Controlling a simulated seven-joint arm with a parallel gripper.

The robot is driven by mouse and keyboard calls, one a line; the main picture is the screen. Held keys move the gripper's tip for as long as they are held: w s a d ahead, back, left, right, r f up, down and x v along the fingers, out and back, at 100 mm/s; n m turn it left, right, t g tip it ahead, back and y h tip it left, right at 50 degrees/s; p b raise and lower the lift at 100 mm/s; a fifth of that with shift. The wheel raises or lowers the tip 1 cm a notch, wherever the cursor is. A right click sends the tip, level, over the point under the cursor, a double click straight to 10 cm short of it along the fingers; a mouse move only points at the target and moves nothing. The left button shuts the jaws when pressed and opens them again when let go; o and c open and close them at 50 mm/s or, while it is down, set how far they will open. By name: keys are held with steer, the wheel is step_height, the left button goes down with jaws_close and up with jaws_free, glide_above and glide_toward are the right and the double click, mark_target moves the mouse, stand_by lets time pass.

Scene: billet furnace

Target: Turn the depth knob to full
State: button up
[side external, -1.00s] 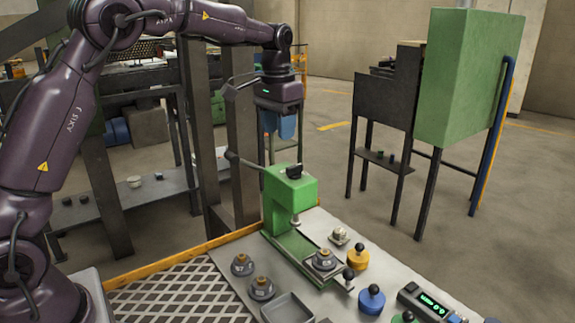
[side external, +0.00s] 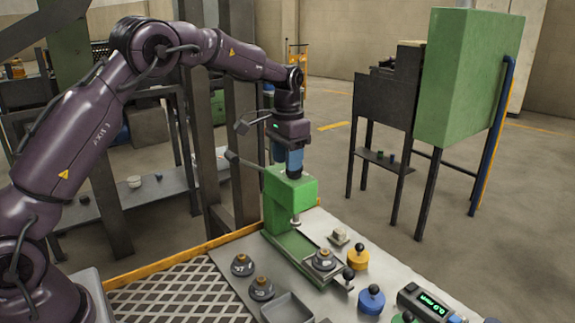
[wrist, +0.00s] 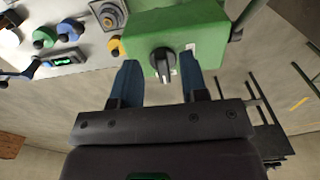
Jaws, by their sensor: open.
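The dark depth knob (wrist: 162,62) sits on top of the green press head (side external: 290,200), with a pointer bar across it and a pale mark beside it. In the wrist view it lies between my two blue fingers, with a gap on each side. My gripper (side external: 292,170) points down over the press top, open and empty, its fingertips close to the knob. In the side view the fingers mostly hide the knob. Whether the fingertips reach down around it or stay just above, I cannot tell.
A green readout (side external: 430,303) stands at the bench's front right. Blue (side external: 371,300) and yellow (side external: 358,258) knobbed controls stand on the bench. A lever (side external: 240,160) sticks out left of the press head. Several round fixtures and a grey tray (side external: 287,308) lie before the press.

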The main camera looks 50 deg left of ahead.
steer(key=shift+f, duration=1.05)
jaws_close()
